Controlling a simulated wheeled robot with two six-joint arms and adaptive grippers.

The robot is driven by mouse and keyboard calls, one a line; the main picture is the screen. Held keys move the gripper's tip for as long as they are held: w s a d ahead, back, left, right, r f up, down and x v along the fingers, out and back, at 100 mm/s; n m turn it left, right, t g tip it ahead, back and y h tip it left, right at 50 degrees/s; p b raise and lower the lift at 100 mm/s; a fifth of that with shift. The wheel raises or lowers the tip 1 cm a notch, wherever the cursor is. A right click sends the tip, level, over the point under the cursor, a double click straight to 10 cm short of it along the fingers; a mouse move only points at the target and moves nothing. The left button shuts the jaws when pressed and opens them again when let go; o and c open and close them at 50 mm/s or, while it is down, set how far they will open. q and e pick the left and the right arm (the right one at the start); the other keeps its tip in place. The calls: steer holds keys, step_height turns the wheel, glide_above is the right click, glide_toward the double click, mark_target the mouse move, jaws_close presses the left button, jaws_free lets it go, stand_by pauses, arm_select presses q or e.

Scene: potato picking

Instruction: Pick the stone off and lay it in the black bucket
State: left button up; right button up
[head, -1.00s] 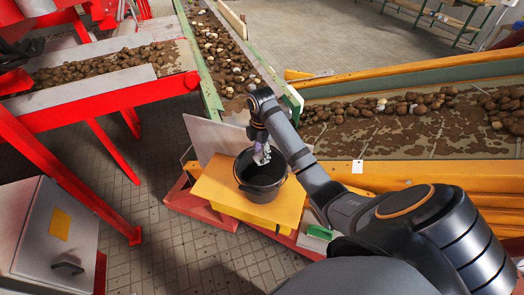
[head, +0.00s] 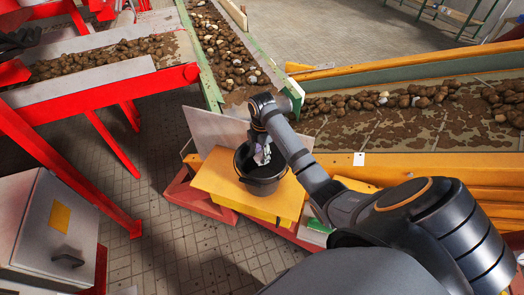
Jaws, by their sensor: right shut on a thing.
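The black bucket (head: 262,182) stands upright on a yellow platform right of the picture's middle. My right gripper (head: 262,157) points down at the bucket's mouth, its fingertips at or just inside the opening. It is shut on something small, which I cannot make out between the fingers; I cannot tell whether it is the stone. The inside of the bucket is dark and its contents are not visible. A dark part of my left arm (head: 18,42) shows at the upper left edge; its fingers cannot be made out.
The yellow platform (head: 213,178) sits on a red frame. A belt (head: 228,60) with potatoes and pale lumps runs behind it. Another potato-laden belt (head: 400,128) with yellow sides lies right. Red machinery (head: 120,92) and a grey cabinet (head: 50,230) stand left, with bare floor between.

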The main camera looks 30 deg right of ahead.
steer(key=shift+f, duration=0.6)
steer(key=o, duration=1.3)
